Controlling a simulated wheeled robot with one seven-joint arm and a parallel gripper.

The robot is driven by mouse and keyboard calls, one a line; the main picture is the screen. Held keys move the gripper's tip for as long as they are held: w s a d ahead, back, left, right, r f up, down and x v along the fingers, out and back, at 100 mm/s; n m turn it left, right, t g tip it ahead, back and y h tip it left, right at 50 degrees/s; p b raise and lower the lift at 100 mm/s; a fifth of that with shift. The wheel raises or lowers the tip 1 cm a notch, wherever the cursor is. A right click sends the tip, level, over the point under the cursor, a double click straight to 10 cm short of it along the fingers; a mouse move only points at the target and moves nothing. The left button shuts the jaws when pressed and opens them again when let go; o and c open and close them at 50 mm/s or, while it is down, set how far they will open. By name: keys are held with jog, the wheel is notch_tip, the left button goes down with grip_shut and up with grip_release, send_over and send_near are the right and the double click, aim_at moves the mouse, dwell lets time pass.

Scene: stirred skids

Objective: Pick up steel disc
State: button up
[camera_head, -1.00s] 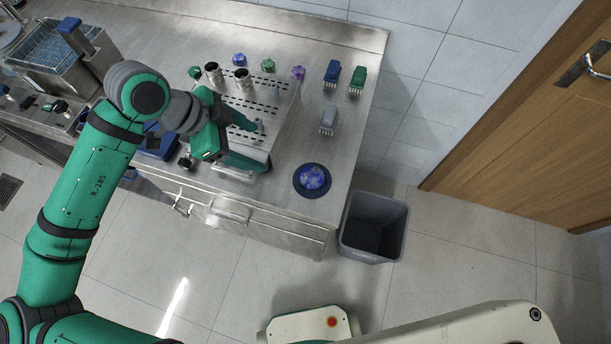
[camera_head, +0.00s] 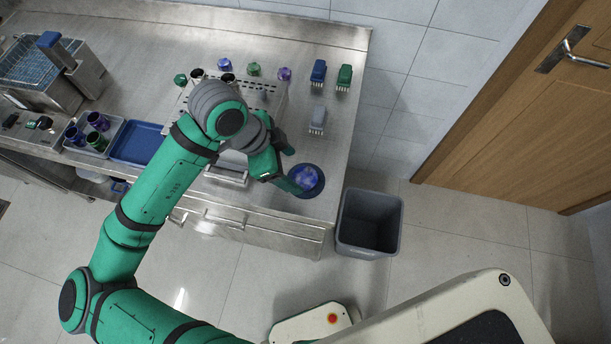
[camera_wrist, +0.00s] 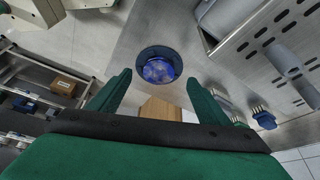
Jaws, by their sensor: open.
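My gripper (camera_head: 289,168) is open and empty at the front right of the steel counter (camera_head: 345,50). In the wrist view its two green fingers (camera_wrist: 158,82) are apart, with a dark blue round dish (camera_wrist: 142,56) beyond them. A mottled blue lump (camera_wrist: 160,70) sits in the dish; both also show in the head view, the dish (camera_head: 320,190) partly behind a finger. A pale, rounded metallic piece (camera_wrist: 224,16) lies beside the perforated steel box (camera_wrist: 250,62); I cannot tell whether it is the steel disc. My arm hides much of the box in the head view.
Small purple and green items stand behind the box (camera_head: 270,92). Blue (camera_head: 318,72), green (camera_head: 344,76) and grey brushes (camera_head: 317,118) lie at the right. A grey bin (camera_head: 369,222) stands off the counter's right end. A blue tray (camera_head: 137,142) lies left.

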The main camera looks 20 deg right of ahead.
aim_at(302, 177)
jog(key=shift+x, duration=2.6)
jog(key=shift+s+d, duration=0.1)
jog(key=shift+c, duration=0.7)
jog(key=shift+r, duration=0.1)
jog(key=c, duration=1.2)
jog(key=shift+o, duration=0.2)
